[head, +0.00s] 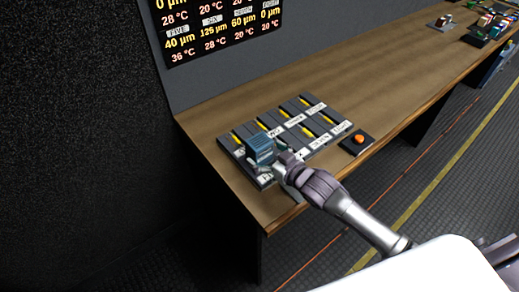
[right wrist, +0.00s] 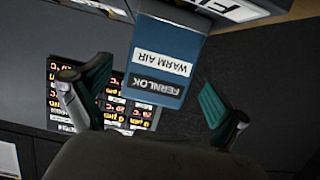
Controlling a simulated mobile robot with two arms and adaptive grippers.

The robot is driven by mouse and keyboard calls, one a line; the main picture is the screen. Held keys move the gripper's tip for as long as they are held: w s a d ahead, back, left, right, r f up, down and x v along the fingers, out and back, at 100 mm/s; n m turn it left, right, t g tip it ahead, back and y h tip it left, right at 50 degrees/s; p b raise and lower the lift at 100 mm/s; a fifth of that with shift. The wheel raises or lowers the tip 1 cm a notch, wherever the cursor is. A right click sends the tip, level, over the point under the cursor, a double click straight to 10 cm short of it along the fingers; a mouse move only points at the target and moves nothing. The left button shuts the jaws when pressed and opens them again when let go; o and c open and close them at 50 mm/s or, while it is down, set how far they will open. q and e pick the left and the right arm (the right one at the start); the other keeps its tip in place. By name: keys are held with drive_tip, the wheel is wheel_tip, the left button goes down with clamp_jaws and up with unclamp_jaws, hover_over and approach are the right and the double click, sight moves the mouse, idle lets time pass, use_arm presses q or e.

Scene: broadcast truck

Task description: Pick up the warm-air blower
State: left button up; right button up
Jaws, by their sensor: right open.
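The warm-air blower (right wrist: 160,68) is a blue box with a "FERNLOK" and "WARM AIR" label, seen upside down in the right wrist view. In the head view the blower (head: 260,149) stands at the near left corner of a labelled rack on the bench. My right gripper (head: 279,157) is at the blower's right side. In the right wrist view my right gripper (right wrist: 156,78) is open, with one teal finger on each side of the blower and visible gaps. The blower's far end is cut off or hidden. My left gripper is not in view.
The rack (head: 297,104) has several slots with yellow parts and name labels. A small dark box with an orange button (head: 359,139) sits right of it. A readings display (head: 222,25) hangs behind. The wooden bench (head: 400,62) is mostly clear toward the right.

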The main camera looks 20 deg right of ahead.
sight(265, 153)
drive_tip(key=x, duration=0.3)
drive_tip(key=shift+w+f, duration=0.2)
drive_tip(key=shift+w, duration=0.1)
drive_tip(key=shift+s, duration=0.1)
drive_tip(key=shift+c, duration=1.2)
drive_tip(key=shift+r, duration=0.1)
drive_tip(key=c, duration=1.4)
